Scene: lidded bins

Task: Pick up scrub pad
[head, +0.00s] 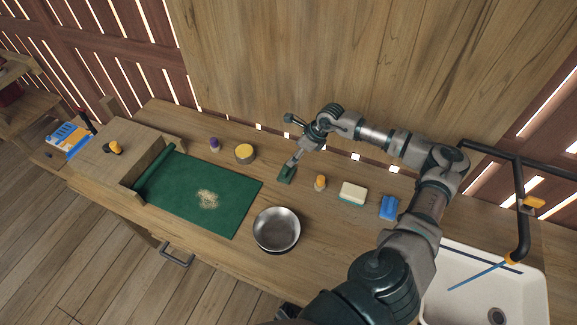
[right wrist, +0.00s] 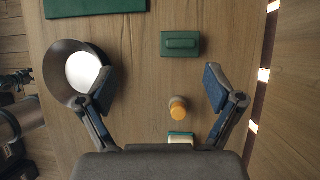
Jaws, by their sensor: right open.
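The scrub pad looks to be the dark green block with a raised handle (right wrist: 180,43), lying flat on the wooden counter. In the head view the scrub pad (head: 286,175) sits between the green mat and the orange-capped bottle, partly behind a finger. My right gripper (head: 291,143) is above the counter by it, fingers spread and empty. In the right wrist view my right gripper (right wrist: 158,85) has the pad ahead of its fingertips, apart from them and nearer the right finger's side. My left gripper is not in view.
A metal bowl (head: 276,229) stands near the front edge, by the green mat (head: 190,190). An orange-capped bottle (head: 320,182), a white-and-green sponge (head: 352,193) and a blue object (head: 389,207) line the counter toward the sink (head: 490,270). The wooden wall rises behind.

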